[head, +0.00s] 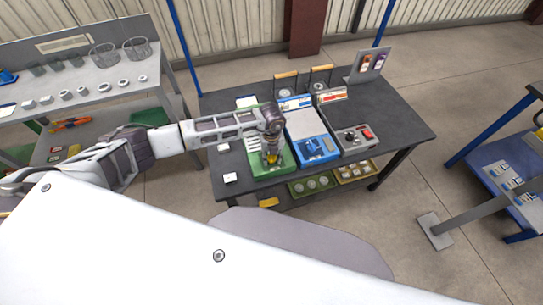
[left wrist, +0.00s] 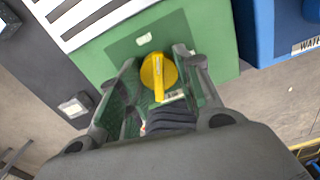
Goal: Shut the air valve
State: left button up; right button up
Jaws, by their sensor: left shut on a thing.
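The air valve is a round yellow knob with a raised bar handle (left wrist: 158,75) on a green box (left wrist: 213,35). In the left wrist view the bar points down the picture, toward my palm, and a small pale label lies by its lower end. In the head view the green box (head: 262,173) stands at the left front of the dark table. My left gripper (head: 271,158) reaches down onto it from the left and hides most of the knob. In the left wrist view my left gripper (left wrist: 155,80) is shut on the knob, with one finger on each side. My right gripper is not in view.
Yellow and green trays sit on the shelf below. A rack with baskets (head: 105,55) is at left, a blue bench (head: 510,180) at right.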

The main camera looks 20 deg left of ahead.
pick_arm(q)
jog(key=n, duration=0.4)
jog(key=shift+w+n+p, duration=0.1)
jog(key=shift+n+p, duration=0.2)
jog(key=shift+p, duration=0.05)
jog(key=shift+d, duration=0.1)
dwell(0.3)
jog(key=o, duration=1)
jog(key=shift+o, duration=0.2)
jog(key=shift+r, duration=0.1)
notch_tip(320, 180, up, 12)
dwell(0.6)
